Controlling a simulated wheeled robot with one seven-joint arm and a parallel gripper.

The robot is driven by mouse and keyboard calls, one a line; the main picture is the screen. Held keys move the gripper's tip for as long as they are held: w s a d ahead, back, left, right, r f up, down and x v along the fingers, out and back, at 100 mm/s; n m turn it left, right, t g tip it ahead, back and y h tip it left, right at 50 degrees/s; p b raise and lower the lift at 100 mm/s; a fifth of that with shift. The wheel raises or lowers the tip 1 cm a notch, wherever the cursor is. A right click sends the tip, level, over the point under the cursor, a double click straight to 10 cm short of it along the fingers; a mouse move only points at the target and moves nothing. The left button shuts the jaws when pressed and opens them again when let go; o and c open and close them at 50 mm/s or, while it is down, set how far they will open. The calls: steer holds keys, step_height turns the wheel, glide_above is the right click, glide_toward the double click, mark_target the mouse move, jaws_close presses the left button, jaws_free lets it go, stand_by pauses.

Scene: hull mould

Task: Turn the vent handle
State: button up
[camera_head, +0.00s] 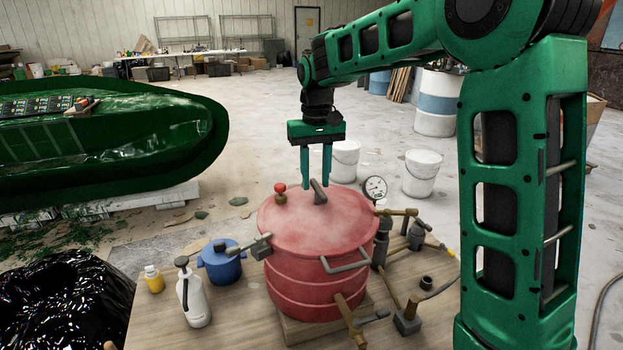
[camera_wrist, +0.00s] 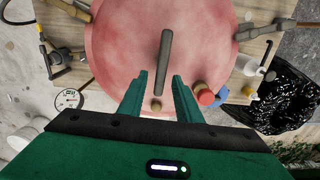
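A red, round pressure pot (camera_head: 318,258) with a wide lid stands on a wooden table. In the wrist view, the gripper (camera_wrist: 161,76) shows a gap on both sides of the handle. I see no clear contact.
Valves and brass pipes (camera_head: 398,212) crowd the right. A blue pot (camera_head: 219,263) and white spray bottle (camera_head: 193,298) stand left. White buckets (camera_head: 422,173) are behind.

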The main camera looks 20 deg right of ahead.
mark_target(316, 183)
step_height(316, 183, up, 11)
steer(key=shift+f, duration=0.15)
stand_by(0.4)
stand_by(0.4)
steer(key=s+d+f+m, duration=0.2)
steer(key=s+d+f, duration=0.1)
steer(key=s+d, duration=0.55)
steer(key=s+d+f+m, duration=0.1)
steer(key=s+f, duration=0.3)
steer(key=s, duration=0.5)
steer(key=s+d+f+m, duration=0.1)
steer(key=s+d+f, duration=0.3)
steer(key=s, duration=0.6)
steer(key=s+d+f+m, duration=0.2)
steer(key=s+f, duration=0.4)
steer(key=s, duration=0.3)
steer(key=shift+s+d, duration=0.2)
steer(key=shift+d, duration=0.3)
steer(key=shift+f, duration=0.1)
